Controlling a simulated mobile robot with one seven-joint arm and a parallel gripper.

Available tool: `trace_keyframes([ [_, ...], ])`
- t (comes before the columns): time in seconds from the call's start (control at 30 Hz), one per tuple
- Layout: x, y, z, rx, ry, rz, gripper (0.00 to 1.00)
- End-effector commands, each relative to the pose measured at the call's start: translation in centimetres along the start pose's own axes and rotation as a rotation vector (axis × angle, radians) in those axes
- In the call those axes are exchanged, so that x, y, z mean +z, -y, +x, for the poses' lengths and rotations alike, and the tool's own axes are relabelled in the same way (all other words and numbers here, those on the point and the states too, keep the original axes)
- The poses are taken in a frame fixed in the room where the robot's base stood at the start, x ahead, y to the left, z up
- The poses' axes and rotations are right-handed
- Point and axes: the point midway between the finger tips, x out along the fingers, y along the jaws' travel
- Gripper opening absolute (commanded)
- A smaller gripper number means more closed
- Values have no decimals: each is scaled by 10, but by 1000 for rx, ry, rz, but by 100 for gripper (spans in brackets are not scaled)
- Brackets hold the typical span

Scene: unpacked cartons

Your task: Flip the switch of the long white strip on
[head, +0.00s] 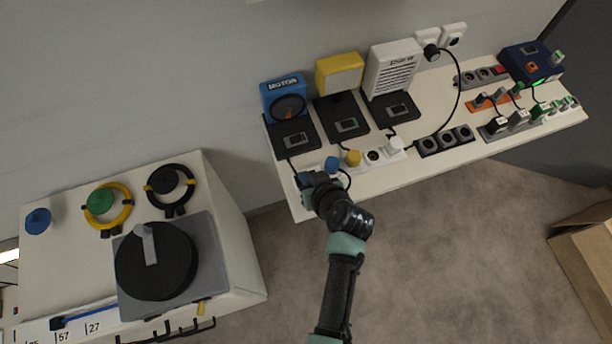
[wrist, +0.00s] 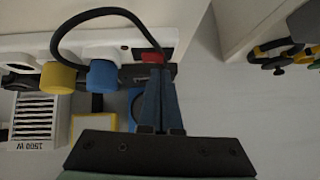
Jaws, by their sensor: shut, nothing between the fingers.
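The long white strip (head: 373,156) lies along the front of the right-hand table, with a yellow plug (head: 353,158), a blue plug (head: 331,164) and a white plug in it. In the wrist view the strip (wrist: 125,38) runs across the top left, with the blue plug (wrist: 103,74) and yellow plug (wrist: 57,77). Its red switch (wrist: 151,57) shows at the strip's end, right by my fingertips and partly hidden by them. My gripper (head: 305,181) is shut and empty at the strip's left end; its fingers also show in the wrist view (wrist: 157,80). I cannot tell touch or switch position.
A black cable (wrist: 85,13) arches over the strip beside my fingers. Blue, yellow and white devices (head: 395,68) stand behind. A black strip (head: 445,140) and other strips lie to the right. A separate cabinet (head: 60,260) with a round black dial stands left, across a gap.

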Motion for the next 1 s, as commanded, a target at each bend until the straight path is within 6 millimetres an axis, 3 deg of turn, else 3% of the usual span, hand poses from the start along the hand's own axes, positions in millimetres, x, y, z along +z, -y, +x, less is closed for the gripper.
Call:
trace_keyframes([
  [0.6,14,2,14,2,0,-4,0],
  [1.0,13,-2,11,3,5,-2,0],
])
